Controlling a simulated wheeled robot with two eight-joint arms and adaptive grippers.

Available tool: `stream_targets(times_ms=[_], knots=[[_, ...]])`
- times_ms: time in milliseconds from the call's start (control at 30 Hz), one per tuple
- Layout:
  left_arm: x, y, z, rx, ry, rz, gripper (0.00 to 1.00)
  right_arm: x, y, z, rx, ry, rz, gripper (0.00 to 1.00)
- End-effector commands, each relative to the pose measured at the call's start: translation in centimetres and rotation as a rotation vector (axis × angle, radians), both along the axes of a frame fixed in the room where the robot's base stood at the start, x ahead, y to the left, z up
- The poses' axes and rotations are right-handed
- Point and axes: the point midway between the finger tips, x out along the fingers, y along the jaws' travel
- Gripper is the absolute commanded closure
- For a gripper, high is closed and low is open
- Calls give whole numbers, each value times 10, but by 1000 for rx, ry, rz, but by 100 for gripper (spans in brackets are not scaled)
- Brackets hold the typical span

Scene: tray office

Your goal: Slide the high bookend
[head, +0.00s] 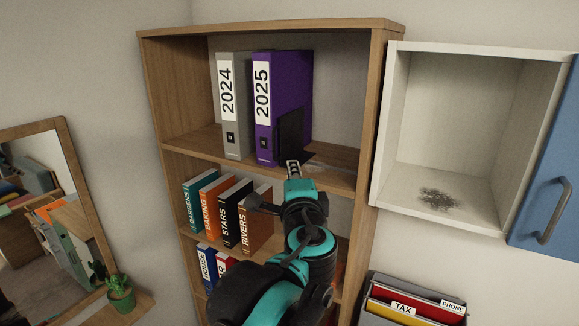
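The high bookend is a dark upright plate (290,137) on the top shelf (335,155) of the wooden bookcase. It stands against the right side of the purple 2025 binder (265,90). A grey 2024 binder (232,100) stands left of the purple one. My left gripper (293,168) is at the front edge of the top shelf, just below and in front of the bookend. I cannot tell whether it touches the bookend. Its fingers look narrow from here, and their gap is not clear. My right gripper is not in view.
The top shelf is bare right of the bookend, up to the side panel (378,110). An open white cabinet (465,150) with a blue door (550,170) hangs at right. A mirror (50,200) and cactus (118,292) are at left.

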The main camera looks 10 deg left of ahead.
Motion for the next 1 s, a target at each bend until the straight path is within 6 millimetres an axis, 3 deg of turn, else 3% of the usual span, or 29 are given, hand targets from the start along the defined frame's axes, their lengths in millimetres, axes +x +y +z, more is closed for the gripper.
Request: stream_targets(times_ms=[167,500,600,800,1000], knots=[[5,6,4,-183,-53,4,71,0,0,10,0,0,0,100],[40,35,10,-1085,-311,0,71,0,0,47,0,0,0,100],[46,42,9,-1286,-369,-1,71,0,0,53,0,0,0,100],[53,49,7,-1483,-424,-2,71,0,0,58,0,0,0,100],[75,56,7,-1497,-429,-1,71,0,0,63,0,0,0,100]])
